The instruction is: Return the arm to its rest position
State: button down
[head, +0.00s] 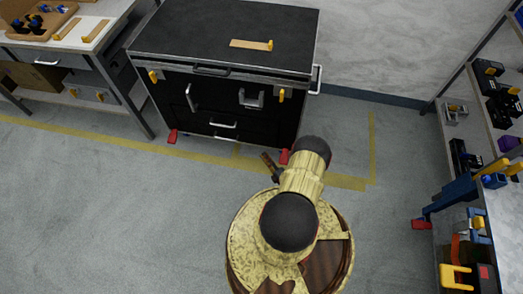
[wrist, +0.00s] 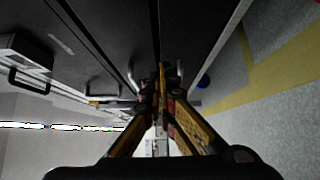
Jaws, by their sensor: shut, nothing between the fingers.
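My gripper (wrist: 161,75) shows in the wrist view with its yellow and dark fingers meeting at the tips, shut and empty. In the head view only a small part of my gripper (head: 268,162) shows beside my arm, in front of the black cabinet. My arm is bent above my round base, its pale yellow links and dark joints seen from above. The wrist view faces the dark cabinet front (wrist: 118,40) with its handles; the fingers look close to it, but I cannot tell the exact gap.
A black cabinet (head: 225,32) on red-tipped feet stands ahead, with a flat tan and yellow piece (head: 251,44) on top. A workbench (head: 75,36) is at the left. Shelving (head: 467,70) and a blue-framed bench (head: 455,192) line the right. Floor (head: 110,215) at the left is clear.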

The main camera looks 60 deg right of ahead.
jog(key=shift+s+a, duration=0.2)
jog(key=shift+s, duration=0.25)
